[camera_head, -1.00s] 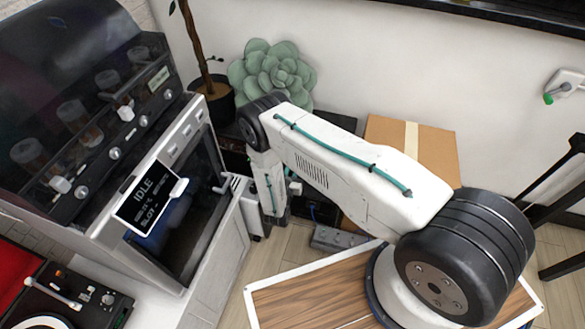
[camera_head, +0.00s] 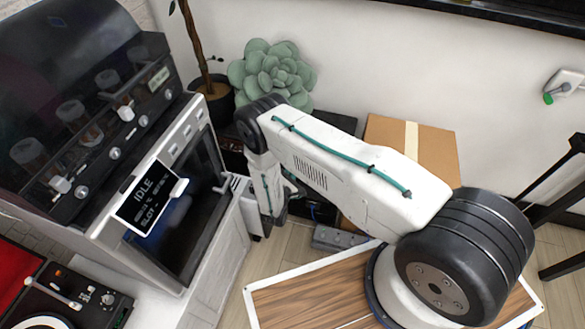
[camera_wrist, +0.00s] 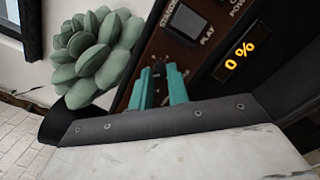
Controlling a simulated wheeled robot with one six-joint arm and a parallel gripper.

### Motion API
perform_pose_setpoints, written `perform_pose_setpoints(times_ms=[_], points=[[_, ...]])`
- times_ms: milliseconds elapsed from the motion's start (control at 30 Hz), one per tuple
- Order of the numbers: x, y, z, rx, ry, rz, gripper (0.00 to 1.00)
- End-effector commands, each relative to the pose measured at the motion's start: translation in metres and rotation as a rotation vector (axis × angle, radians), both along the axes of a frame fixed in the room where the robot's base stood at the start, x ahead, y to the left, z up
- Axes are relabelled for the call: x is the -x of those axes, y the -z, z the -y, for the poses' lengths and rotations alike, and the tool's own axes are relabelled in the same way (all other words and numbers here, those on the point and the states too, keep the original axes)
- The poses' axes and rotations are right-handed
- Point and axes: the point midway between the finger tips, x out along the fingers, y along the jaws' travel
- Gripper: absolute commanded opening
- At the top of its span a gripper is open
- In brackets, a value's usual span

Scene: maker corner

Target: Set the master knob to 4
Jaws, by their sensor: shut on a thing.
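In the wrist view my gripper (camera_wrist: 160,84) has its two teal fingertips close together against a dark brown panel (camera_wrist: 203,50). A small dark knob (camera_wrist: 159,70) shows between them, mostly hidden by the fingers. Its label and pointer cannot be read, so I cannot tell its setting. To its right the panel has a dark switch lettered STANDBY and PLAY (camera_wrist: 189,22). An orange display (camera_wrist: 238,57) reads 0 %. In the head view my forearm and wrist hide most of this device.
A green succulent (camera_wrist: 95,45) stands close to the left of the panel; it also shows in the head view (camera_head: 272,75). An oven-like machine (camera_head: 175,205) with an IDLE screen stands at left. A cardboard box (camera_head: 425,150) is behind my arm.

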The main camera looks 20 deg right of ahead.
Motion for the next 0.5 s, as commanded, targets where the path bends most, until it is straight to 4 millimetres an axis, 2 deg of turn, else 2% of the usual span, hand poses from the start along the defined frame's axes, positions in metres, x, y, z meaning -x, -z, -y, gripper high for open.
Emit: perform_pose_setpoints(times_ms=[500], points=[[0.0005, 0.0012, -0.0014, -0.162, -0.004, 0.114, 0.0]])
